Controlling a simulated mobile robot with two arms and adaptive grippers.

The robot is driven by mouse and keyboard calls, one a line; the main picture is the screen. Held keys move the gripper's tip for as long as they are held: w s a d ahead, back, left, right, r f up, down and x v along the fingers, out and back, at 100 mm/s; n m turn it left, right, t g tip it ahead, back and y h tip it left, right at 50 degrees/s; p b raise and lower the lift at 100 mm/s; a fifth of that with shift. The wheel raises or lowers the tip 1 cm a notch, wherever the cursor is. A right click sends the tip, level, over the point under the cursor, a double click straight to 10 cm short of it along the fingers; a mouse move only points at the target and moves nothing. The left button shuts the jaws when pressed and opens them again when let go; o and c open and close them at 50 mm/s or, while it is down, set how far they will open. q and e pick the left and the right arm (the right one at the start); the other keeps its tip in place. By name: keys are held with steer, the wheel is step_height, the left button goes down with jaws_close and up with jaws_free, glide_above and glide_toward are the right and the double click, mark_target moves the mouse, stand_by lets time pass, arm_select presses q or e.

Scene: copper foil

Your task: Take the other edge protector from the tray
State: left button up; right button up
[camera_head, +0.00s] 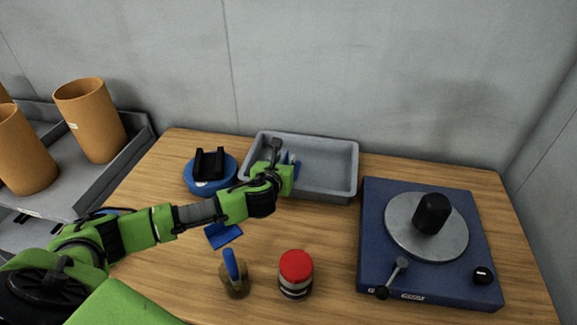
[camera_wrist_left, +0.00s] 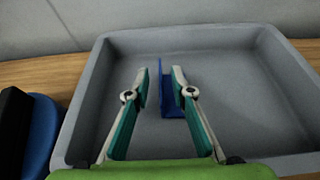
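The grey tray (camera_head: 328,165) stands at the back of the table and fills most of the left wrist view (camera_wrist_left: 255,95). A blue edge protector (camera_wrist_left: 168,100) with an upright face stands in it; in the head view only a bit of blue (camera_head: 290,158) shows beside my gripper. My left gripper (camera_head: 278,150) reaches over the tray's left part. In the left wrist view (camera_wrist_left: 160,82) its fingers are apart, with the protector showing between them, nearer the right finger. I cannot tell whether they touch. Another blue angled piece (camera_head: 223,235) lies on the table below my left arm.
A blue round base with a black holder (camera_head: 208,168) stands left of the tray. A blue turntable unit (camera_head: 375,245) is at right. A red-lidded jar (camera_head: 296,275) and a small blue-topped bottle (camera_head: 234,278) stand in front. Orange cylinders (camera_head: 90,120) stand on the left shelf.

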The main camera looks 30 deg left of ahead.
arm_select(q)
steer(key=shift+x, duration=1.25)
jaws_close()
